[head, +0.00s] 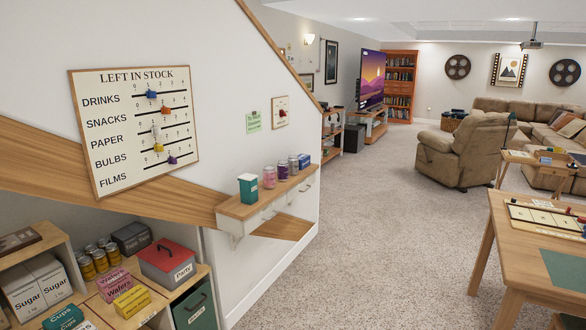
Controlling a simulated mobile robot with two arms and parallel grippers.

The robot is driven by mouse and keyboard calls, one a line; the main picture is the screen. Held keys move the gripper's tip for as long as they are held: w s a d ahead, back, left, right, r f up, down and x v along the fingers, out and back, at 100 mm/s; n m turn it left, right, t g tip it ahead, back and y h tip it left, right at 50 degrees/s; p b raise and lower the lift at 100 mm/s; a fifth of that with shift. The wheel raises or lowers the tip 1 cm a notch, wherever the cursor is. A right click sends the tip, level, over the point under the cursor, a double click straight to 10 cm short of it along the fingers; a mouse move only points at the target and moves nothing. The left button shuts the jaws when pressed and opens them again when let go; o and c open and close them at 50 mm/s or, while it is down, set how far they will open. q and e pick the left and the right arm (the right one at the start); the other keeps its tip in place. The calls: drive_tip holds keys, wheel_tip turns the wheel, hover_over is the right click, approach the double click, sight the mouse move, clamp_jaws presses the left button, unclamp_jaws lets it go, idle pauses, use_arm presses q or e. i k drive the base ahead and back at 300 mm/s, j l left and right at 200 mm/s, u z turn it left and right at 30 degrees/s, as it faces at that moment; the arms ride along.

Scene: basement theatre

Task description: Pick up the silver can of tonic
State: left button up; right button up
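A small silver-grey can (293,165) stands upright on the narrow wooden wall shelf (240,207), toward its far end. The print on it is too small to read, so I cannot confirm that it is tonic. A purple can (283,169) and a pink can (269,177) stand in a row on its near side. A dark blue box (304,160) is just beyond it. A green box (248,187) stands at the near end of the shelf. Neither of my grippers is in view.
Low shelving (160,300) with boxes, several cans and a red Party box (168,262) stands at lower left. A wooden game table (520,235) is at right, a recliner (463,152) farther back. The carpet (370,230) between is clear.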

sight(292, 159)
drive_tip(key=i+z, duration=0.2)
drive_tip(key=i, duration=0.95)
